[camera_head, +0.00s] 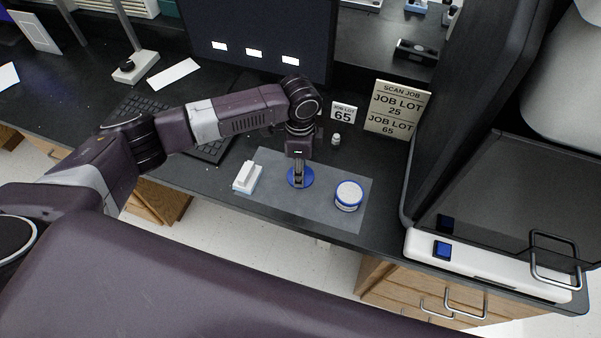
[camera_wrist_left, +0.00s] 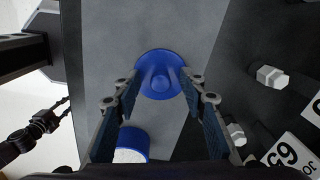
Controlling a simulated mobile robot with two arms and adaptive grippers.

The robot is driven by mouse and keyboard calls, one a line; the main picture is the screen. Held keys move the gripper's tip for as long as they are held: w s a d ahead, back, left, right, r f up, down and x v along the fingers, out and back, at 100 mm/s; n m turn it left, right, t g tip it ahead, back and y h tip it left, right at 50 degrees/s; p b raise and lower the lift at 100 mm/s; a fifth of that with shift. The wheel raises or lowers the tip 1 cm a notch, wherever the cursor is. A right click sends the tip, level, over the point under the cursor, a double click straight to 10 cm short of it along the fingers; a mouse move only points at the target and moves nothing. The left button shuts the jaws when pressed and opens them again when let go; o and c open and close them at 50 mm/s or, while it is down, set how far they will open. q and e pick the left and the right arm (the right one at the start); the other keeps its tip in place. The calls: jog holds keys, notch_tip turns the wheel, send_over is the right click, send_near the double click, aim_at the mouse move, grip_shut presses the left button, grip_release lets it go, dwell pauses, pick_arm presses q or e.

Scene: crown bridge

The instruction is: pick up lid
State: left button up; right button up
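The blue round lid (camera_head: 308,178) lies on the grey mat, with a raised knob in its middle. It also shows in the left wrist view (camera_wrist_left: 160,62). My left gripper (camera_head: 299,180) points down over the lid. In the left wrist view, its two fingers (camera_wrist_left: 160,82) are apart, one on each side of the knob. I cannot tell whether they touch it. My right gripper (camera_wrist_left: 65,114) shows small at the left edge of the left wrist view, fingers apart and empty, away from the lid. It is not in the head view.
A white jar with a blue rim (camera_head: 348,195) stands right of the lid on the grey mat (camera_head: 270,205). A white block-like item (camera_head: 246,178) sits left. A small vial (camera_head: 336,140) and signs (camera_head: 397,108) stand behind. A large machine (camera_head: 500,200) bounds the right.

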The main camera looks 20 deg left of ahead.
pick_arm(q)
grip_shut()
pick_arm(e)
jog(key=shift+s+a, duration=0.1)
jog(key=shift+s, duration=0.6)
pick_arm(q)
jog(key=shift+r, duration=0.1)
pick_arm(e)
jog(key=shift+w, duration=0.15)
